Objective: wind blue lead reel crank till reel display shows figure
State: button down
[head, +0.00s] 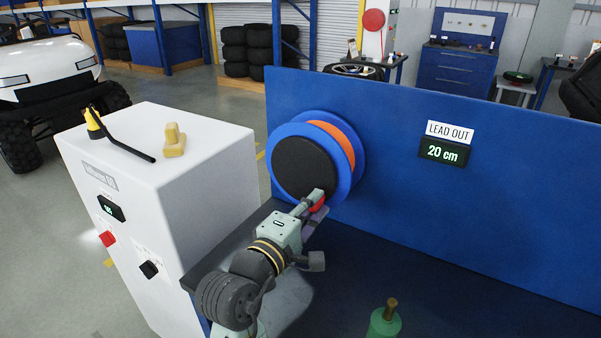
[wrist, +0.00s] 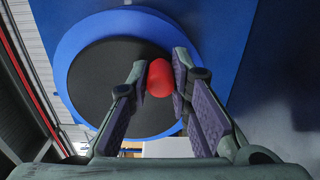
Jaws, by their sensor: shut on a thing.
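The blue lead reel (head: 353,153) is mounted on a blue panel, with a black face (head: 300,165) and an orange lead (head: 338,138) wound on it. Its red crank knob (head: 318,205) is at the lower right of the black face. In the wrist view the red knob (wrist: 160,78) sits between the fingertips of my gripper (wrist: 161,80). My gripper (head: 316,200) is shut on the knob, and its fingers partly hide the knob in the head view. The reel display (head: 443,151), under a LEAD OUT label (head: 450,131), reads 20 cm.
A white cabinet (head: 170,190) stands left of my arm, with a black-and-yellow tool (head: 115,140) and a yellow block (head: 174,139) on top. A green object with a brown top (head: 383,322) stands in front at the lower right. The dark surface below the panel is otherwise mostly clear.

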aim_at(302, 197)
jog(key=shift+w+a+f+m+b, duration=0.2)
jog(key=shift+a+f+m+b, duration=0.1)
jog(key=shift+m+b, duration=0.4)
jog(key=shift+w+a+f+m+b, duration=0.25)
jog(key=shift+m+b, duration=0.25)
jog(key=shift+m, duration=0.4)
jog(key=shift+w+a+f+m+b, duration=0.2)
jog(key=shift+a+m+b, duration=0.1)
jog(key=shift+m+b, duration=0.4)
jog(key=a+m+b, duration=0.1)
jog(key=m, duration=0.1)
jog(key=w+m+b, duration=0.1)
jog(key=m+b, duration=0.1)
jog(key=shift+w+a+f, duration=0.1)
jog(key=shift+a+f, duration=0.3)
jog(key=shift+w+a+m, duration=0.1)
jog(key=shift+w+m, duration=0.05)
jog(key=shift+m, duration=0.35)
